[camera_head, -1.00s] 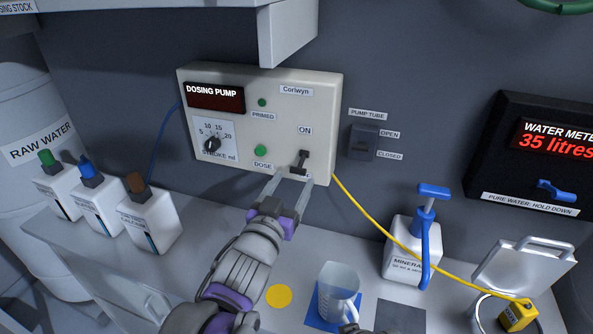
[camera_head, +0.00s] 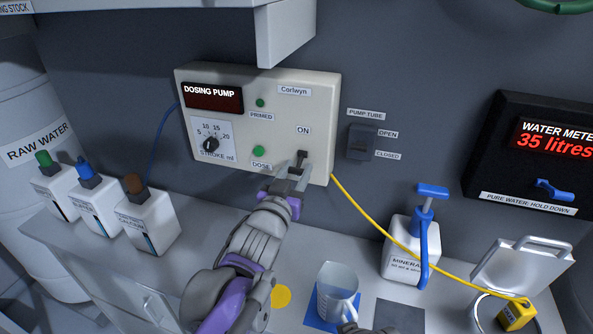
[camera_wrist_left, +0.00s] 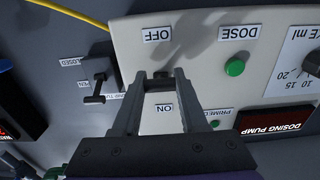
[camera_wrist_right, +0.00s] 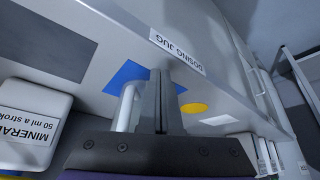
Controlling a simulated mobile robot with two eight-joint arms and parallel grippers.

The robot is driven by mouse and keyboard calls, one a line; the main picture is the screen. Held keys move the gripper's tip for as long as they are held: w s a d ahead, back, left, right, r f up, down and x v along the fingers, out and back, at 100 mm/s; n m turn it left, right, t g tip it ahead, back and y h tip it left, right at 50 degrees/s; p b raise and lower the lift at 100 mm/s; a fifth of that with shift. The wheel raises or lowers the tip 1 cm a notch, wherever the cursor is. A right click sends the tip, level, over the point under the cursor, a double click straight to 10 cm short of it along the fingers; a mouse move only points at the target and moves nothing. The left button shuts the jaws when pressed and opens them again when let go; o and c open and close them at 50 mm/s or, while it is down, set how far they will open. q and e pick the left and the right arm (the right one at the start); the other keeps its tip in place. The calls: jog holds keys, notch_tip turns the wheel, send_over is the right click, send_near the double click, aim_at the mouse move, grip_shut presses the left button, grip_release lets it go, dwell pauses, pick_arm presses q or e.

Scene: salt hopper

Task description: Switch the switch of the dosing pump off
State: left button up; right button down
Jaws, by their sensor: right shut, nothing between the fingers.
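The dosing pump (camera_head: 235,115) is a cream box on the wall with a dark display, a dial and two green lights. Its dark switch (camera_head: 302,158) sits below the ON label, with the lever toward that label. My left gripper (camera_head: 292,178) reaches it from below. In the left wrist view the fingers (camera_wrist_left: 161,80) stand apart on both sides of the switch, between the OFF and ON labels. Whether they press on it cannot be told. My right gripper (camera_wrist_right: 162,75) is shut and empty, near the clear jug's handle (camera_wrist_right: 127,105).
A pump tube switch (camera_head: 362,142) is on the wall just right of the pump. A yellow cable (camera_head: 372,225) runs from the pump to the right. The jug (camera_head: 337,288), a mineral bottle (camera_head: 408,255) and several white bottles (camera_head: 148,222) stand on the counter. A shelf corner (camera_head: 286,35) overhangs the pump.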

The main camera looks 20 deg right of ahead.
pick_arm(q)
grip_shut()
jog(key=shift+w+f+t+h, duration=0.15)
jog(key=shift+f+t+h, duration=0.35)
jog(key=shift+t, duration=0.1)
jog(key=shift+d+r, duration=0.1)
jog(key=shift+r, duration=0.05)
jog(key=o, duration=0.9)
grip_release()
jog(key=shift+c, duration=0.2)
